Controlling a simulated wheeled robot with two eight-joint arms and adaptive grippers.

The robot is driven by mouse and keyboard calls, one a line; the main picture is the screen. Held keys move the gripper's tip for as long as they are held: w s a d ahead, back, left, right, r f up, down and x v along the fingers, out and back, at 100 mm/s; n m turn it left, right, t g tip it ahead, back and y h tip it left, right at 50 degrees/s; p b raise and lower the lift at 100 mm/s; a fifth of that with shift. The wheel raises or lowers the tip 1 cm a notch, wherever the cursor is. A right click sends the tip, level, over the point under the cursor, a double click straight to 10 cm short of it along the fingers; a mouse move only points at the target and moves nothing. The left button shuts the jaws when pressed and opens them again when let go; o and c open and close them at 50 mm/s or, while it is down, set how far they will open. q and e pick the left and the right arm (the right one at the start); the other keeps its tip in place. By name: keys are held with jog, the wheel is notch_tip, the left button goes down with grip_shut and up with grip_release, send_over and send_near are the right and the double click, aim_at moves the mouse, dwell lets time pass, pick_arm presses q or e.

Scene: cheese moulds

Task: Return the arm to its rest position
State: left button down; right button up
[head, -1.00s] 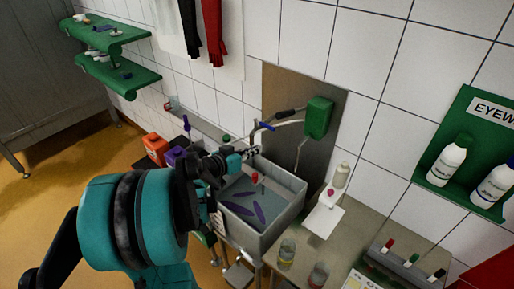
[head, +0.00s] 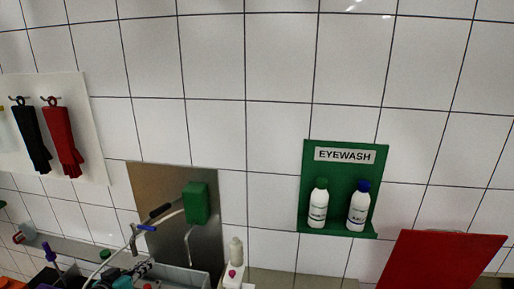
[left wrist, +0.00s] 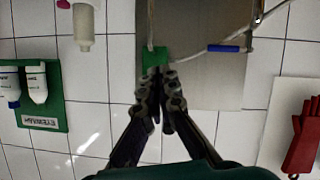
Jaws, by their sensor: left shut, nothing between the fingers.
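My left gripper (head: 140,268) shows at the bottom edge of the head view, dark and partly cut off, in front of the grey sink. In the left wrist view my left gripper (left wrist: 161,80) points at the tiled wall, its two dark patterned fingers together with nothing between them. Its fingertips overlap the green box on the metal wall panel in that view; I cannot tell the distance. Most of my left arm is below the head view. My right gripper is in neither view.
The grey sink (head: 190,276) stands below the metal panel (head: 160,180) with its green box (head: 196,203) and tap pipes. A green eyewash shelf (head: 345,160) with two bottles and a red panel (head: 440,262) are at the right. Gloves (head: 62,135) hang at the left. The upper wall is bare.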

pick_arm(q)
jog(key=s+d+f+g+b, duration=0.2)
jog(key=s+d+f+b, duration=0.1)
jog(key=d+f, duration=0.3)
jog(key=s+d+f+g+b, duration=0.2)
jog(key=s+d+f+b, duration=0.1)
jog(key=d, duration=0.5)
jog(key=s+d+f+g+y+b, duration=0.2)
jog(key=s+d+f+b, duration=0.3)
jog(key=s+f, duration=0.3)
jog(key=s+b, duration=0.1)
jog(key=s, duration=0.1)
jog(key=shift+s+d+m+b, duration=0.15)
jog(key=shift+s+m+b, duration=0.15)
jog(key=shift+m, duration=0.1)
jog(key=shift+f, duration=0.1)
